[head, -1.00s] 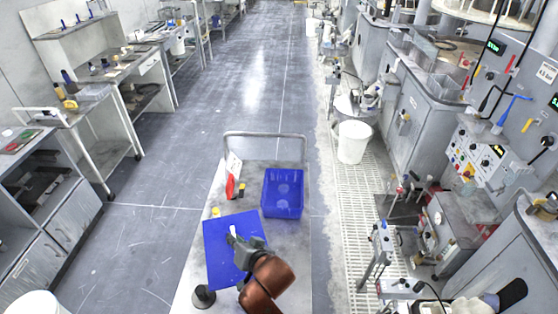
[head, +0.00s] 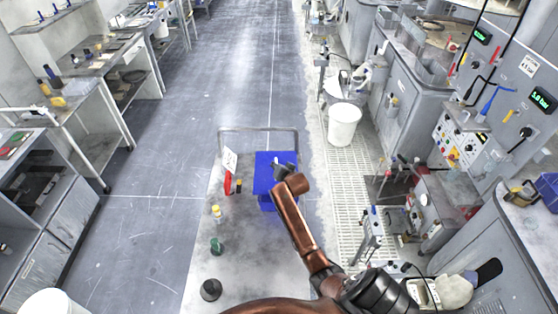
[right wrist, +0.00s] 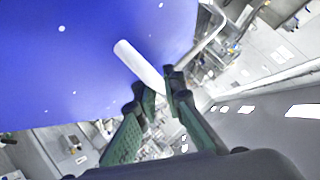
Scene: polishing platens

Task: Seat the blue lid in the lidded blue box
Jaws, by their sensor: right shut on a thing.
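The blue lid (head: 263,174) is a flat blue panel at the far end of the cart. In the head view it lies over the blue box (head: 266,204), whose front side shows just below it. My right gripper (head: 285,167) is shut on the lid's white handle (right wrist: 138,64). In the right wrist view the lid (right wrist: 70,65) fills the upper left and the green fingers (right wrist: 161,88) pinch the handle's end. I cannot tell whether the lid touches the box rim, as the lid and arm hide most of it. My left gripper is not in view.
The grey cart (head: 245,270) has a rail (head: 258,130) at its far end. A white card (head: 230,159), a red item (head: 228,183), a yellow-capped bottle (head: 216,212), a green bottle (head: 217,246) and a dark round object (head: 211,290) stand along its left side.

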